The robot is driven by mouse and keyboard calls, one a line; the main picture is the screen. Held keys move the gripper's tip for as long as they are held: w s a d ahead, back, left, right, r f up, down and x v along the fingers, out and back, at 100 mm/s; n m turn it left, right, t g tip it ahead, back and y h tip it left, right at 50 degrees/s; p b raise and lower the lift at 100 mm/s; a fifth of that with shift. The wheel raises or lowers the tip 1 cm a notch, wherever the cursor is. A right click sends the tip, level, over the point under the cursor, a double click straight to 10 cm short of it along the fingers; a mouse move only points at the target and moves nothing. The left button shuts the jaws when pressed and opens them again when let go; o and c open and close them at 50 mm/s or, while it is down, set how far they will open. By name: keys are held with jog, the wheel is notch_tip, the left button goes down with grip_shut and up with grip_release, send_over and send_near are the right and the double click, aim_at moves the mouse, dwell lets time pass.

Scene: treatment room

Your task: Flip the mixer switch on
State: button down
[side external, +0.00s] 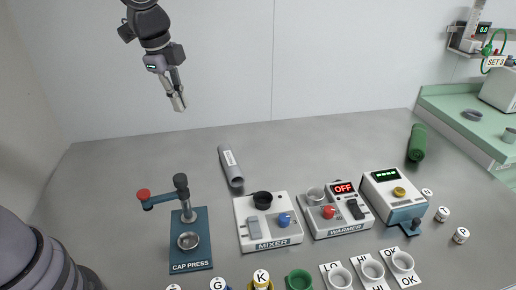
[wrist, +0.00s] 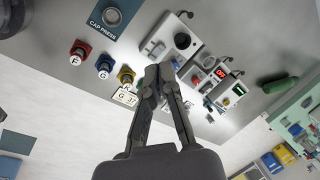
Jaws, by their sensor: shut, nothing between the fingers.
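The mixer (side external: 269,241) is a white box with a MIXER label, standing mid-table in the side view. It has a grey rocker switch (side external: 252,228) at its left, a blue knob (side external: 284,220) at its right and a black round cup (side external: 262,198) at the back. Which way the rocker is tipped is too small to tell. The mixer (wrist: 168,30) also shows beyond my fingers in the wrist view. My gripper (side external: 180,106) is shut and empty, high above the table's back left, well away from the mixer. Its fingertips show mid-picture in the wrist view (wrist: 160,76).
A cap press (side external: 191,250) with a red-knobbed lever stands left of the mixer. The warmer (side external: 335,213), its display reading OFF, stands close on the right, with another white device (side external: 393,197) beyond. A grey cylinder (side external: 231,167) lies behind the mixer. Labelled cups line the front.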

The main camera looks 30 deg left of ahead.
jog(key=w+d+f+m+g, duration=0.1)
jog(key=w+d+f+m, duration=0.4)
jog(key=d+f+m, duration=0.3)
jog(key=m+y, duration=0.1)
jog(key=m, duration=0.2)
send_over(253, 219)
jog(key=s+d, duration=0.1)
jog(key=d, duration=0.1)
notch_tip(253, 219, down, 8)
jog(key=shift+s+a+r+g, duration=0.1)
jog(key=shift+s+a+g, duration=0.1)
jog(key=shift+g, duration=0.1)
jog(key=f, duration=0.4)
jog(key=w+a+f, duration=0.1)
jog(key=f, duration=0.9)
jog(key=shift+w+a, duration=0.2)
jog(key=shift+w+a+f, duration=0.1)
jog(key=shift+f, duration=0.2)
jog(key=shift+r, duration=0.1)
